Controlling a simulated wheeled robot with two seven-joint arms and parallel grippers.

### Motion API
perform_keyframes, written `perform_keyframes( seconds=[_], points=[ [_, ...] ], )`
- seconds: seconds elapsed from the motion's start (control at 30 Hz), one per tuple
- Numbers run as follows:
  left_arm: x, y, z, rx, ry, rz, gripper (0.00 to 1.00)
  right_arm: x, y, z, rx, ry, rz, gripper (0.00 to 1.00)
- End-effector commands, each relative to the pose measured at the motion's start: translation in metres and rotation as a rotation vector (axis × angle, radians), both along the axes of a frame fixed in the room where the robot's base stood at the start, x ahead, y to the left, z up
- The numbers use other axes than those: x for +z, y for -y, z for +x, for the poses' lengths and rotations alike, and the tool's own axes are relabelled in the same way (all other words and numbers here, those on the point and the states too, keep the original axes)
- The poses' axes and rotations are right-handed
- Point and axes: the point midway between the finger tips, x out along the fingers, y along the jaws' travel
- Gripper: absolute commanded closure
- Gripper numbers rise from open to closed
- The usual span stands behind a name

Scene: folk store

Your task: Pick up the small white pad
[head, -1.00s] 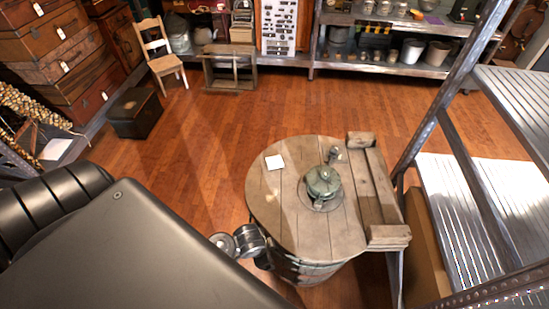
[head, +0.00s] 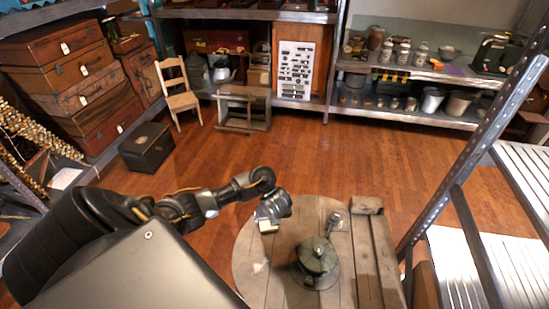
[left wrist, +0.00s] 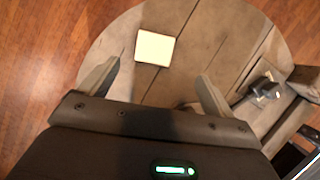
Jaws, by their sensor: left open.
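The small white pad (head: 268,227) lies on the round wooden barrel top (head: 247,262), near its far left edge. In the left wrist view the pad (left wrist: 155,48) is a flat pale square on the planks. My left gripper (head: 272,209) is over that side of the barrel top, and in the head view it partly covers the pad. In the left wrist view the gripper (left wrist: 157,78) has its two fingers wide apart with nothing between them. The pad shows beyond the fingertips, roughly centred between them. My right gripper is not in view.
A green metal grinder (head: 317,258) stands on the barrel top, right of the pad. A wooden piece (head: 372,250) lies along the right edge. A metal shelf frame (head: 455,170) rises on the right. The floor (head: 300,160) behind the barrel is clear.

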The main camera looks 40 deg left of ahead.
Motion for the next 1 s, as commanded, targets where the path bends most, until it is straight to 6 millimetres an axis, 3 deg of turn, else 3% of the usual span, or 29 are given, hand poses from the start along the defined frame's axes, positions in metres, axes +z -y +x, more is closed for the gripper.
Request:
perform_keyframes(
  seconds=[0.3,0.43,0.63,1.0],
  points=[
    [-0.038,-0.011,0.007,0.001,-0.002,0.002,0.11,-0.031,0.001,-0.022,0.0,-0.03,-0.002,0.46],
    [-0.05,-0.015,0.011,0.0,-0.001,0.0,0.11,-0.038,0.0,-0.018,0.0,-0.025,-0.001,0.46],
    [-0.053,-0.017,0.013,-0.001,0.0,0.0,0.11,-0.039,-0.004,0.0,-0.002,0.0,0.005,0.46],
    [-0.095,-0.032,0.02,0.001,-0.001,0.0,0.11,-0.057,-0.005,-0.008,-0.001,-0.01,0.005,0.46]
  ],
)
